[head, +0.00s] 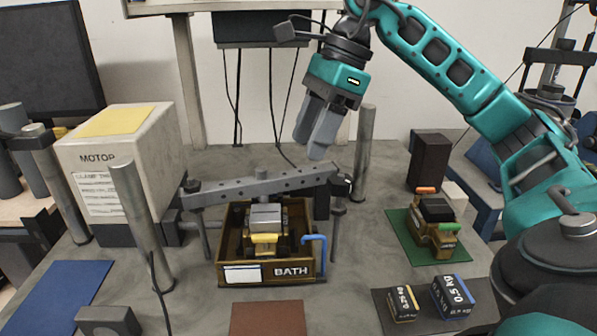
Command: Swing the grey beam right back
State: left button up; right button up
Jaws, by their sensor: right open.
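The grey beam (255,186) is a long bar with holes along it. It lies across the wooden box marked BATH (225,252), from beside the motor block at left to a dark clamp-like part (343,185) at right. Rods hang down near both of its ends. My right gripper (310,145) is open and empty, pointing down, and shows above the beam's right part. I cannot tell how far it is from the beam. My left gripper is not in view.
A block marked MOTOR (135,150) stands at left, with a steel post (140,225) in front. Another steel post (363,150) stands behind the beam's right end. A green mat (410,250) and small weights (454,296) lie at right. A blue mat (55,298) lies at front left.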

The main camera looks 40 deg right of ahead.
aim_at(296, 172)
jog(key=x, duration=0.5)
jog(key=shift+f+b, duration=0.25)
jog(key=shift+b, duration=0.1)
jog(key=shift+c, duration=0.5)
grip_shut()
